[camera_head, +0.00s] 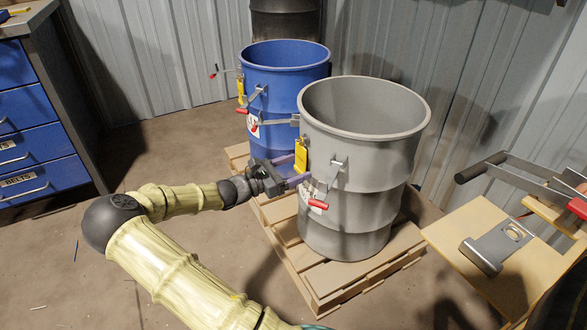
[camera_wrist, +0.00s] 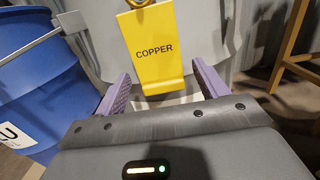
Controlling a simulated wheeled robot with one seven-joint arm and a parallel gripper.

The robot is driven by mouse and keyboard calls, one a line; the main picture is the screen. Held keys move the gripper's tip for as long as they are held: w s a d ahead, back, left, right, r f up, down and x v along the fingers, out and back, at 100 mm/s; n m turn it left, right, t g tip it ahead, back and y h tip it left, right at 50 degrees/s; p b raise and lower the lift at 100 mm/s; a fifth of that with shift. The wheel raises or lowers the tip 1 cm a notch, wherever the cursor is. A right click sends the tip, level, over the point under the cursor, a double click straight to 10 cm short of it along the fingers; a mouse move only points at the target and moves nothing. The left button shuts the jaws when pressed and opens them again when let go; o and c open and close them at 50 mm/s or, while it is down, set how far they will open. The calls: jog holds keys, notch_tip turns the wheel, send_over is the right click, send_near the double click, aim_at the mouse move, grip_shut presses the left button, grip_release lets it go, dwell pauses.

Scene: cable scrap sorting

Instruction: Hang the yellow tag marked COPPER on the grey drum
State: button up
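The yellow tag marked COPPER (camera_wrist: 153,50) is upright against the near side of the grey drum (camera_head: 385,150). The tag also shows in the head view (camera_head: 301,153), high on the drum's left side. In the wrist view the fingers stand to the left and right of the tag's lower part, with visible gaps and no contact.
A blue drum (camera_head: 285,75) with another yellow tag (camera_head: 240,87) stands behind the grey one on a wooden pallet (camera_head: 330,287). Red-handled latches (camera_head: 318,204) stick out from the drums. A wooden stand (camera_head: 480,225) is at right, blue drawers (camera_head: 33,160) at left.

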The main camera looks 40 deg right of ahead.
jog(key=shift+a, duration=0.1)
jog(key=r+p+v, duration=0.1)
jog(key=p+v, duration=0.7)
jog(key=v, duration=0.9)
jog(key=shift+f, duration=0.45)
